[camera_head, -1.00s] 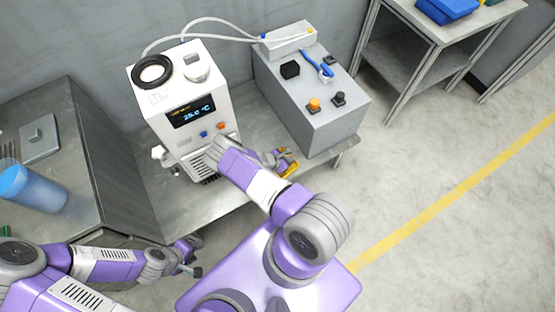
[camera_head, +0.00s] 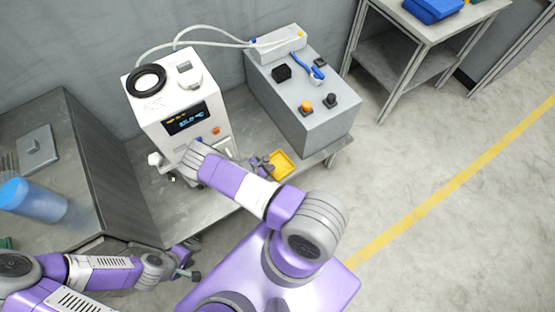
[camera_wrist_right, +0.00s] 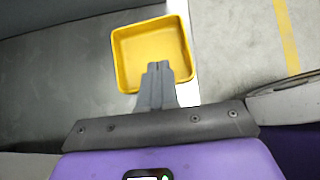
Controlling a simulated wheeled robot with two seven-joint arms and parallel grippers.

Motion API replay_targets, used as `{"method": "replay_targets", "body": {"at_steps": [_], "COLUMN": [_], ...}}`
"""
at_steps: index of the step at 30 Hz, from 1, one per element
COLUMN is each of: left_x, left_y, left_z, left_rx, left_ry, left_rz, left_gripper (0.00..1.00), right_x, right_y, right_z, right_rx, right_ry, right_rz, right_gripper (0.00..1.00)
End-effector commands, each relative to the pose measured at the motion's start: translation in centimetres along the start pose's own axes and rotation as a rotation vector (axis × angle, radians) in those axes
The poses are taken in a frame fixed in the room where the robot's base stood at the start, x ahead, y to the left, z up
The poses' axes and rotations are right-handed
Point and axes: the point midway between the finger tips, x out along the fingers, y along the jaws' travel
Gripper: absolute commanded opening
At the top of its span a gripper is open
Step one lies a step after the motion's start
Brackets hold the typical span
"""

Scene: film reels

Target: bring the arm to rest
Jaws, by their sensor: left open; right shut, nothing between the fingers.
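My right arm reaches across the front of the white machine (camera_head: 182,105). My right gripper (camera_head: 266,163) is shut and empty, close beside a small yellow tray (camera_head: 289,158) on the metal bench. In the right wrist view the closed fingers (camera_wrist_right: 158,68) overlap the near part of the empty yellow tray (camera_wrist_right: 124,62); whether they touch it I cannot tell. My left gripper (camera_head: 193,262) is low at the lower left, in front of the bench edge. It is open; its fingertips are small in view.
A grey box (camera_head: 318,122) with knobs and a blue-handled item stands right of the machine. A blue translucent cup (camera_head: 38,203) is on the left table. A side table (camera_head: 440,30) holds blue cloth. The floor at right is clear.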

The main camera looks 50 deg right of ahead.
Motion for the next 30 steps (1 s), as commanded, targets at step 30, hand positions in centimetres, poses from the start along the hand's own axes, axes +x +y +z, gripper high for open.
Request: {"method": "replay_targets", "body": {"at_steps": [30], "left_x": [-2.8], "left_y": [1.1], "left_z": [0.1], "left_rx": [0.0], "left_ry": [0.0], "left_rz": [0.0], "left_gripper": [0.43], "right_x": [-17.6], "right_y": [-13.1], "right_z": [-5.8], "right_rx": [0.791], "right_ry": [0.631], "right_rz": [-0.661], "right_gripper": [0.0]}}
